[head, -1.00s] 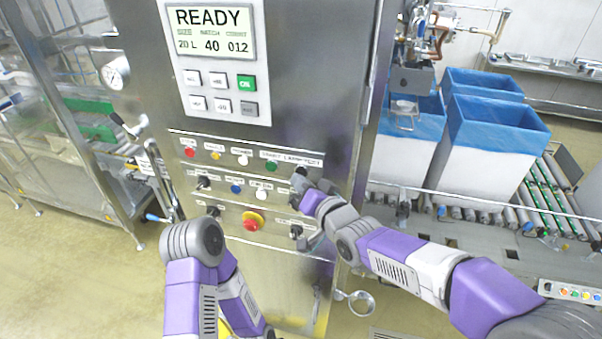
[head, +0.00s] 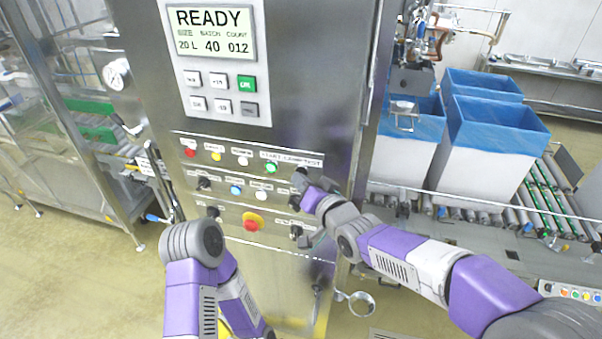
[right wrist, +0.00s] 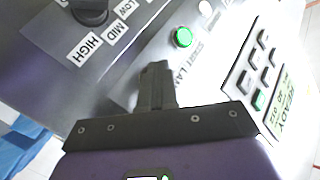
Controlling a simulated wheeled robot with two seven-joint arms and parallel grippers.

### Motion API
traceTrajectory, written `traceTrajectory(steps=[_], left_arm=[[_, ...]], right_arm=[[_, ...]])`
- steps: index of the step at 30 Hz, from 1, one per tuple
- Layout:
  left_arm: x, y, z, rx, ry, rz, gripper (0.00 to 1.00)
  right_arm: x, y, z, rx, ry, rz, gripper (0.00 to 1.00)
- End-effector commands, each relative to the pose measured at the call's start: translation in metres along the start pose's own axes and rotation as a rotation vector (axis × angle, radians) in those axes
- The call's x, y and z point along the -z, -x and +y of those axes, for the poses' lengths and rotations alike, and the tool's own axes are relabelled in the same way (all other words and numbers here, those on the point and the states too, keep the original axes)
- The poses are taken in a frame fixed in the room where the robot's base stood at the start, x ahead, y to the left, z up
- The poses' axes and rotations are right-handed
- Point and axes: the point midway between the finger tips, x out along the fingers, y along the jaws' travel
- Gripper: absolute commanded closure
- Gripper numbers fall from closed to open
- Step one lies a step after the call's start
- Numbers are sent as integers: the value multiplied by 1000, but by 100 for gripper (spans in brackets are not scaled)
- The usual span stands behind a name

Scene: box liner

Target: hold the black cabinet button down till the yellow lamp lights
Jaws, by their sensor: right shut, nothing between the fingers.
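A row of lamps on the steel cabinet holds a red lamp (head: 190,152), a yellow lamp (head: 216,156), a white lamp (head: 243,160) and a green lamp (head: 270,168). The yellow lamp looks bright. The green one glows in the right wrist view (right wrist: 183,37). My right gripper (head: 302,184) is shut and empty, its tips at the panel at the right end of this row, by the LAMP TEST label. The right wrist view shows its closed fingers (right wrist: 155,82) against the panel. They hide the black button, so its travel cannot be seen. My left gripper is not visible.
A READY display (head: 212,32) with keys is above. A door handle ring (head: 361,304) sticks out low.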

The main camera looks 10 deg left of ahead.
Motion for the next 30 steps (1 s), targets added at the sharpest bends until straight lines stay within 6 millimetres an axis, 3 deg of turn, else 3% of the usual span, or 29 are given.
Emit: traceTrajectory(steps=[22,30], left_arm=[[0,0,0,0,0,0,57],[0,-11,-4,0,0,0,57]], right_arm=[[1,0,0,-1,0,4,100],[-5,7,-4,1,0,4,100]])
